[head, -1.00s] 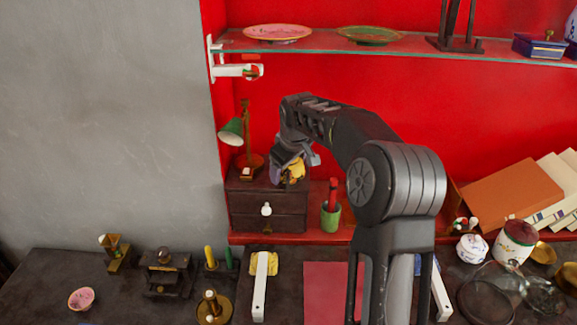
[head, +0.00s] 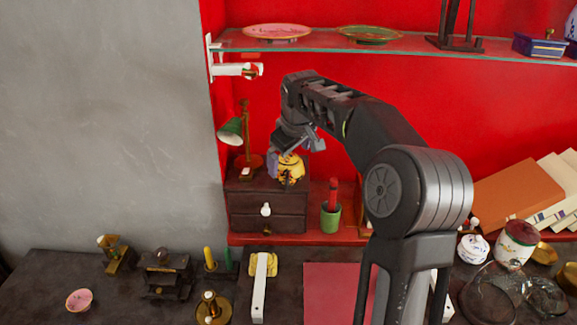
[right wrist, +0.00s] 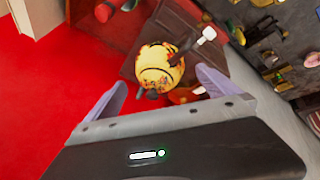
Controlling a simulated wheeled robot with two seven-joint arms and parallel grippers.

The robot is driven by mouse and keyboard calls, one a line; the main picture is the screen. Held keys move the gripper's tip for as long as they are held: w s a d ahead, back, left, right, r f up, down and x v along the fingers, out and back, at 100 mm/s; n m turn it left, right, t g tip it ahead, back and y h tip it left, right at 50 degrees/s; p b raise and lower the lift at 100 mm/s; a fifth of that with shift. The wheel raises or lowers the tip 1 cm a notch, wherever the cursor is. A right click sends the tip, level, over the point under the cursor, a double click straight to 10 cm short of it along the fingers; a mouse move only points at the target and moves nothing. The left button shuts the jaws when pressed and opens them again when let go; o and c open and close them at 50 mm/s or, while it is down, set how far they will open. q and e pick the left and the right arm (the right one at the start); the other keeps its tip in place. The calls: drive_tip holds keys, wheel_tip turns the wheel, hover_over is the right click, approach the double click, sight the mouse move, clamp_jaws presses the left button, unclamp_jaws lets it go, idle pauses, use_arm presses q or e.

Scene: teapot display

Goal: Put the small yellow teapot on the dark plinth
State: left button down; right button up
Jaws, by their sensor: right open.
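I cannot tell whether this chest is what the task calls the plinth. My right gripper (head: 297,153) is open just above the teapot. In the right wrist view the teapot (right wrist: 158,66) shows just beyond and between the spread fingers (right wrist: 162,82), with nothing gripped. The teapot's far side is hidden. My left gripper is not in view.
A green lamp (head: 232,131) stands left of the teapot on the chest. A green cup (head: 331,217) with a red stick is to the right. A glass shelf (head: 400,46) with plates hangs above. Books (head: 512,195) lean at right; small objects crowd the dark lower table.

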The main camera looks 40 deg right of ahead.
drive_tip(key=v, duration=0.6)
drive_tip(key=shift+r, duration=0.15)
drive_tip(key=shift+s, duration=0.1)
idle(1.3)
